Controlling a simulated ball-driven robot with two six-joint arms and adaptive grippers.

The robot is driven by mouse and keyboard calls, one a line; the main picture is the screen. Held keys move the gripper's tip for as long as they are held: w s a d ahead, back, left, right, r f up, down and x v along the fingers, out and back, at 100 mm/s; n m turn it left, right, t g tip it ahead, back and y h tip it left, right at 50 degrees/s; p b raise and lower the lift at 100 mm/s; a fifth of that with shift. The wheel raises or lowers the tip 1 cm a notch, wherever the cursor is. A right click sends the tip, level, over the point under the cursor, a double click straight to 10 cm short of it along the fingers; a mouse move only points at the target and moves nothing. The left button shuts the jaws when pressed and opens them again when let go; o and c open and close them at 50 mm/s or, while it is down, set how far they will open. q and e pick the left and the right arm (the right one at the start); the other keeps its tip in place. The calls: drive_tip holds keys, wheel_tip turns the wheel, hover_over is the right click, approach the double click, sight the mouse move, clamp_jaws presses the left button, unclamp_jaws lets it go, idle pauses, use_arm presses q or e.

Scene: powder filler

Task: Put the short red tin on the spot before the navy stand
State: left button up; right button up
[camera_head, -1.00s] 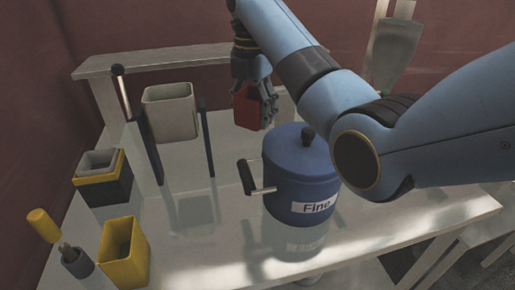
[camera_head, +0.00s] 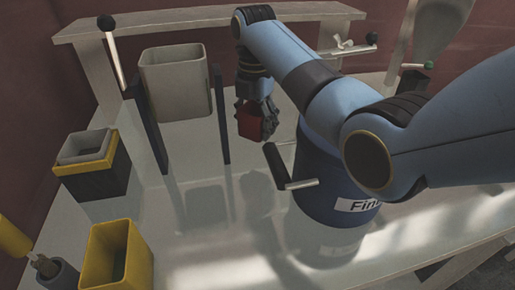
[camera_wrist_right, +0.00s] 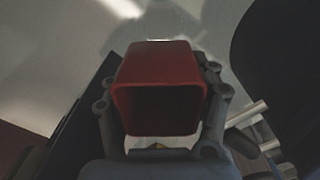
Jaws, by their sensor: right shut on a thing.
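The short red tin (camera_head: 257,122) is held in my right gripper (camera_head: 256,117), with a finger on its side. It appears to be above the pale table, right of the navy stand. The wrist view shows the tin (camera_wrist_right: 160,62) between the fingers, its dark open end facing the camera. The spot before the stand cannot be made out clearly. My left gripper is not in view.
A blue drum labelled "Fine" (camera_head: 318,185) with a crank handle (camera_head: 276,166) stands close right of the tin, partly behind my arm. A yellow bin (camera_head: 117,258), a stacked dark-and-yellow box (camera_head: 95,183) and a brush in a cup stand left. The table before the stand is fairly clear.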

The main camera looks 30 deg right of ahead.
sight(255, 158)
wheel_tip(255, 158, down, 4)
drive_tip(key=shift+r, duration=0.15)
wheel_tip(255, 158, down, 4)
drive_tip(key=shift+r, duration=0.2)
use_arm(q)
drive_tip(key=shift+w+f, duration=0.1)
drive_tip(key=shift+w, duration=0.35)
use_arm(e)
drive_tip(key=shift+f, duration=0.25)
drive_tip(key=shift+f, duration=0.15)
drive_tip(key=o, duration=1.2)
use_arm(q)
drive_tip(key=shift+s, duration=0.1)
use_arm(e)
drive_tip(key=shift+o, duration=0.2)
